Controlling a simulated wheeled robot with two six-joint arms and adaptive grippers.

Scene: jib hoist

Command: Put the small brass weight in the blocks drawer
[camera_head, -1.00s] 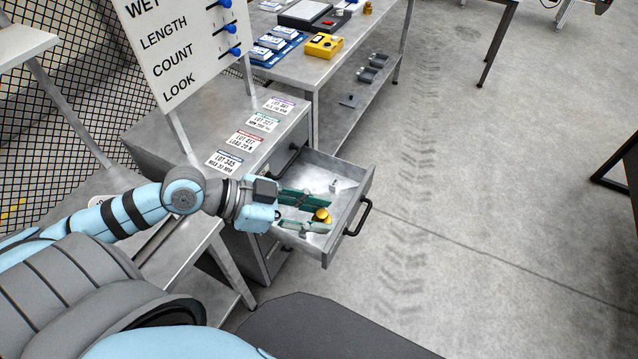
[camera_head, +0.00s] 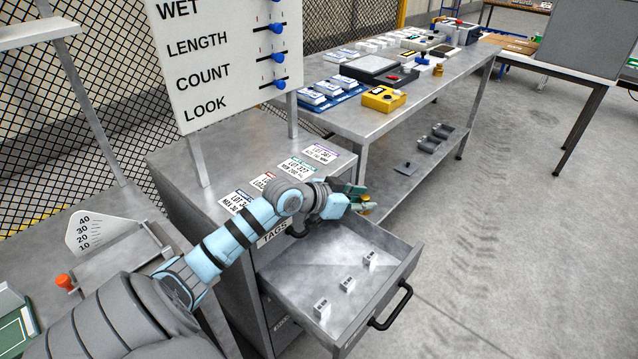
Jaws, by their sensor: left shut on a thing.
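The small brass weight (camera_head: 367,208) shows partly at the tips of my left gripper (camera_head: 364,199). The gripper has green fingers and is shut on the weight, holding it near the far right corner of an open grey drawer (camera_head: 388,246). The fingers hide part of the weight. The drawer holds a few small pale grey pieces (camera_head: 346,284) on its floor. A label reading TAGS (camera_head: 273,233) is on the cabinet front above the open drawer. I cannot make out a label for a blocks drawer. My right gripper is not in view.
The cabinet top carries several lot cards (camera_head: 298,167) and a sign board (camera_head: 230,60) with blue sliders. A steel bench (camera_head: 350,118) behind holds a yellow box (camera_head: 384,98), a scale (camera_head: 377,70) and blue trays. The drawer handle (camera_head: 392,306) juts out over clear floor.

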